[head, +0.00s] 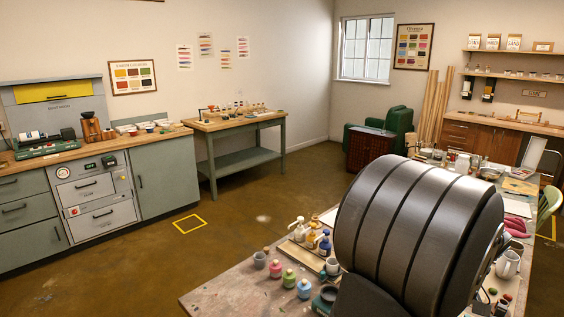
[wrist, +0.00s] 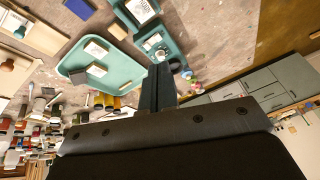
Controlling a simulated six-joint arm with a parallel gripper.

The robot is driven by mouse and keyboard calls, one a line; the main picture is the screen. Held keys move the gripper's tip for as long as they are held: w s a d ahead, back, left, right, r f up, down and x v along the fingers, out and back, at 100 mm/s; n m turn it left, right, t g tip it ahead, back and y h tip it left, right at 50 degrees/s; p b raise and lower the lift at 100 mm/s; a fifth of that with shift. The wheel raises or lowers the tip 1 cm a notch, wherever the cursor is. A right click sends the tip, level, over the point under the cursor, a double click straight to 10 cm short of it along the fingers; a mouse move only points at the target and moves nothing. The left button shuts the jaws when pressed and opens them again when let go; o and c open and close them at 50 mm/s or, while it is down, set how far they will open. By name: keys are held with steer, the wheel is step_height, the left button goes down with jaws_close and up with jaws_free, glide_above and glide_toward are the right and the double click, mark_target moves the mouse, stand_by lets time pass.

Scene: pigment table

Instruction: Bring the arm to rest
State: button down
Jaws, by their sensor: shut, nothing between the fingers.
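My gripper (wrist: 159,80) shows in the wrist view with its two dark fingers pressed together. It is shut and empty. The wrist view is strongly tilted, with a teal tray (wrist: 78,70) and the worn tabletop (wrist: 205,22) beyond the fingers. I cannot tell the gap between the fingers and the table. In the head view a large dark ribbed part of my arm fills the lower right over the table (head: 225,290). The gripper itself does not show in the head view.
Small colored pots (head: 289,278), bottles (head: 325,246) and a white mug (head: 507,263) crowd the table around my arm. A green bench (head: 245,122) and grey-green cabinets (head: 165,177) stand at the left. The brown floor (head: 140,255) between is open.

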steer(key=shift+s+d+r+n+g+h, duration=0.1)
steer(key=shift+r+n+g+h, duration=0.25)
steer(key=shift+r, duration=0.5)
steer(key=shift+s+d+r+n+g+h, duration=0.1)
steer(key=shift+r+n+g+h, duration=0.25)
steer(key=shift+r, duration=0.55)
steer(key=shift+d+r+n+g+h, duration=0.1)
steer(key=shift+r+n+g, duration=0.1)
steer(key=shift+r+n, duration=0.5)
steer(key=shift+r, duration=0.1)
